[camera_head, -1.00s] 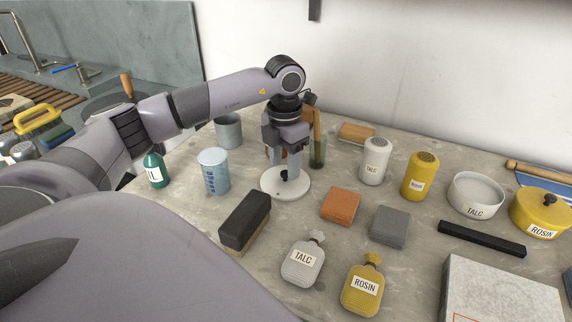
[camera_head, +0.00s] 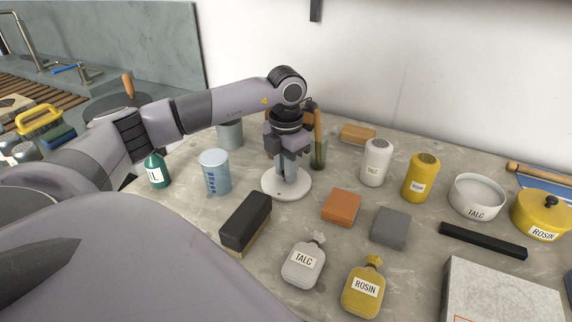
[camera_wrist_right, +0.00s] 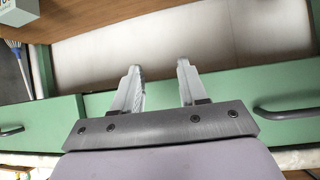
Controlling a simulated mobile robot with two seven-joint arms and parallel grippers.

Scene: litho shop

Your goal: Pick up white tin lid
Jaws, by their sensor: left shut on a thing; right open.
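The white tin lid (camera_head: 299,190) is a flat round disc lying on the stone counter in the head view, left of the orange block. My left gripper (camera_head: 287,183) points down over its middle. It is shut on the lid's dark knob, which the fingers now hide. The lid looks level, and I cannot tell any gap beneath it. The open white tin labelled TALC (camera_head: 476,198) stands at the right without a lid. My right gripper (camera_wrist_right: 160,82) shows in the right wrist view, open and empty, in front of a green drawer front.
A blue-marked beaker (camera_head: 214,171) and black brush (camera_head: 245,222) stand left of the lid. A green glass jar (camera_head: 318,153) is close behind. The orange block (camera_head: 341,207), grey block (camera_head: 390,227) and talc shaker (camera_head: 376,163) are to the right. TALC and ROSIN bags lie in front.

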